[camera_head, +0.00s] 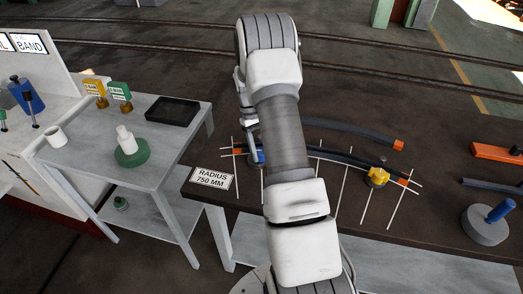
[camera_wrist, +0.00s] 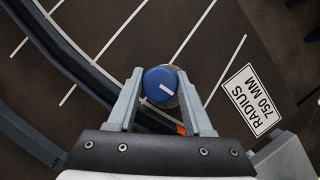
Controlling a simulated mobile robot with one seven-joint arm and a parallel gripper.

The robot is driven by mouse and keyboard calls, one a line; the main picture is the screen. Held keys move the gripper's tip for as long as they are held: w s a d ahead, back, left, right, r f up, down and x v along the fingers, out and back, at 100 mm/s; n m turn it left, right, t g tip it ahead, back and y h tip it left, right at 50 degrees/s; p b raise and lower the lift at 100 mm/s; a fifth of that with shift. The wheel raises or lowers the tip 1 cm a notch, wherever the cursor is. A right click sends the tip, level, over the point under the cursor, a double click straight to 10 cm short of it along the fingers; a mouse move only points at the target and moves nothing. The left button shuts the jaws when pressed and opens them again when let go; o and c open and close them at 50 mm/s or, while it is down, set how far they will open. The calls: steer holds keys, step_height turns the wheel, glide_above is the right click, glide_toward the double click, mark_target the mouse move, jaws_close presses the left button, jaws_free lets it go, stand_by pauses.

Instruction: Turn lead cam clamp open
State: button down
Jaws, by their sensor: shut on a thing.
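The lead cam clamp appears as a round blue knob (camera_wrist: 159,80) with a white line mark, between my fingertips in the wrist view. In the head view only a bit of its blue (camera_head: 257,156) shows beside my arm. My gripper (camera_wrist: 161,92) is shut on the blue knob, one finger on each side. The dark curved bar (camera_wrist: 82,68) runs beside the clamp, and its orange end shows just below the knob. A second, yellow clamp (camera_head: 377,176) sits at the bar's other end in the head view.
A "RADIUS 750 MM" plate (camera_wrist: 251,99) lies right of the clamp. White lines cross the dark table (camera_head: 440,215). Another curved bar (camera_head: 350,129) lies behind. A grey disc with a blue handle (camera_head: 486,224) stands at right. A grey side table (camera_head: 185,140) stands at left.

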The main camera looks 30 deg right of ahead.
steer(key=shift+c, duration=1.5)
jaws_free()
steer(key=p+v, duration=0.1)
steer(key=v, duration=1.6)
steer(key=shift+w+r, duration=0.15)
steer(key=shift+r, duration=0.05)
